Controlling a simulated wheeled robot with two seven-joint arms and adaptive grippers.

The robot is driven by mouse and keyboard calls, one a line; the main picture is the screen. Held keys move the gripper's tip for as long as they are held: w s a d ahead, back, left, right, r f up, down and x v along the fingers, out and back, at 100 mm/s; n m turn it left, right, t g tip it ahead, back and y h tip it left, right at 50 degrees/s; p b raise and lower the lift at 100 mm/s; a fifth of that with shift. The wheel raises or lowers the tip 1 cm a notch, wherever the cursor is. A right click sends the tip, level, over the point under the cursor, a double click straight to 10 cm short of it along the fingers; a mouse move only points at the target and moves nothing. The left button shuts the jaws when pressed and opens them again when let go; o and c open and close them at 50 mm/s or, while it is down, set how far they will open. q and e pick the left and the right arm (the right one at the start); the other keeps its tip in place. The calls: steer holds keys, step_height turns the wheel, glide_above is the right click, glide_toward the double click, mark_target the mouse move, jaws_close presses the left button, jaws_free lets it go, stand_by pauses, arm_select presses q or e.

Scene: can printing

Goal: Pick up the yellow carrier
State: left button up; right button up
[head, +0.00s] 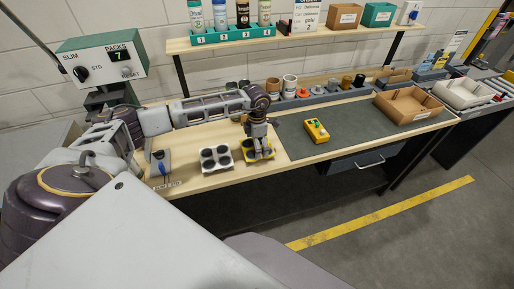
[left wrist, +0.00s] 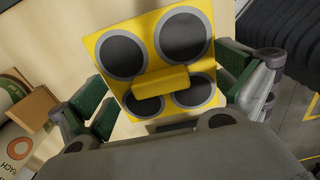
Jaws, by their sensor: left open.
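The yellow carrier (head: 258,152) lies on the wooden part of the bench, left of the grey mat. In the left wrist view the yellow carrier (left wrist: 141,55) is a square plate with dark round wells and a raised yellow grip bar in the middle. My left gripper (head: 257,142) is above it, pointing down, and partly covers it. In the left wrist view the open green-padded fingers of my left gripper (left wrist: 165,90) stand on either side of the carrier. I cannot tell whether they touch it. My right gripper is not in view.
A white carrier with dark wells (head: 215,158) lies just left of the yellow one. A yellow handheld device (head: 316,130) lies on the grey mat (head: 345,122). Cups and small parts line the back. A cardboard box (head: 408,104) stands at right.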

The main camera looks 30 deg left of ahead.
arm_select(q)
steer(key=c, duration=0.7)
steer(key=shift+s, duration=0.15)
steer(key=c, duration=0.3)
steer(key=shift+s+f, duration=0.1)
steer(key=shift+c, duration=0.2)
steer(key=shift+r, duration=0.3)
steer(key=shift+c, duration=0.6)
steer(key=shift+r, duration=0.3)
steer(key=c, duration=0.5)
steer(key=r+b, duration=0.1)
steer(key=r, duration=0.8)
steer(key=shift+w+b, duration=0.2)
steer(key=shift+b, duration=0.2)
steer(key=shift+c, duration=0.2)
